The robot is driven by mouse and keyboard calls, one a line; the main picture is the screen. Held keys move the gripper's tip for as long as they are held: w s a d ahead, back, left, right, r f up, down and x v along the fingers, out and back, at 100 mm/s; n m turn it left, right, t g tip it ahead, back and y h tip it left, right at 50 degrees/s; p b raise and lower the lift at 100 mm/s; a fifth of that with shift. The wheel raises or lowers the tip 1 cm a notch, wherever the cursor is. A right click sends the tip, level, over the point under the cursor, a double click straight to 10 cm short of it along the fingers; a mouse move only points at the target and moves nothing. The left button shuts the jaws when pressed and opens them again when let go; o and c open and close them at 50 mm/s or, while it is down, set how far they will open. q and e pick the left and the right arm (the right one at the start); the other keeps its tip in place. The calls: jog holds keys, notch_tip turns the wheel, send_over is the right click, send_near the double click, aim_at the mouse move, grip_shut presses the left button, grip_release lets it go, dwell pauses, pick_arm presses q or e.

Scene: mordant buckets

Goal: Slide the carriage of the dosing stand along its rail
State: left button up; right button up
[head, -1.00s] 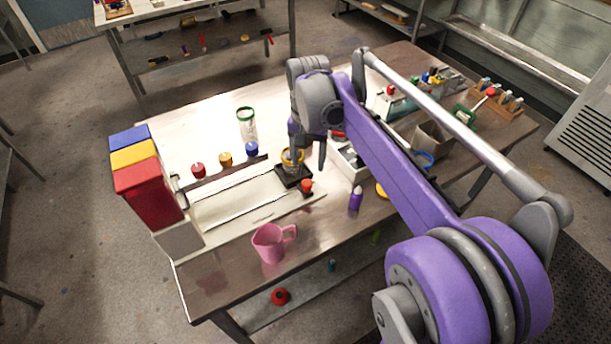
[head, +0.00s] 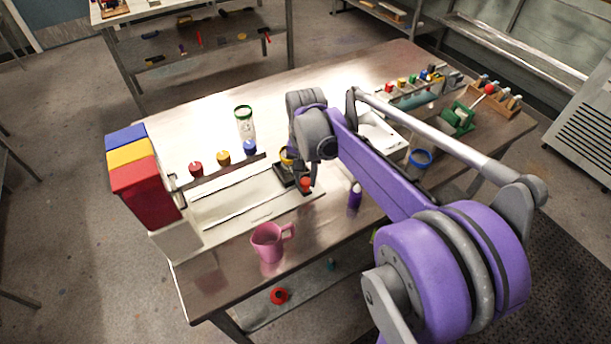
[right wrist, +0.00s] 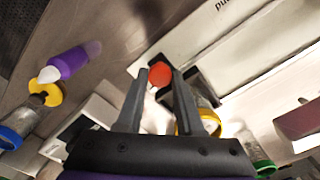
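The dosing stand (head: 235,196) is a long pale base on the table with red, yellow and blue boxes (head: 140,172) at its left end. Its dark carriage (head: 283,172) is at the right end of the rail, with a yellow-rimmed jar (head: 286,154) on it and an orange-red knob (head: 306,183) at the front. My right gripper (head: 304,178) is at the knob. In the right wrist view its fingers (right wrist: 158,78) are apart, one on each side of the knob (right wrist: 160,74), with small gaps showing. My left gripper is not in view.
Red, yellow and blue knobs (head: 223,158) line the back of the stand. A pink jug (head: 269,242) stands in front of it, a green-rimmed glass (head: 245,122) behind. A purple bottle (head: 355,196) stands right of the carriage. Racks and a blue-rimmed jar (head: 420,160) are further right.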

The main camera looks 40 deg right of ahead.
grip_shut()
dwell(1.0)
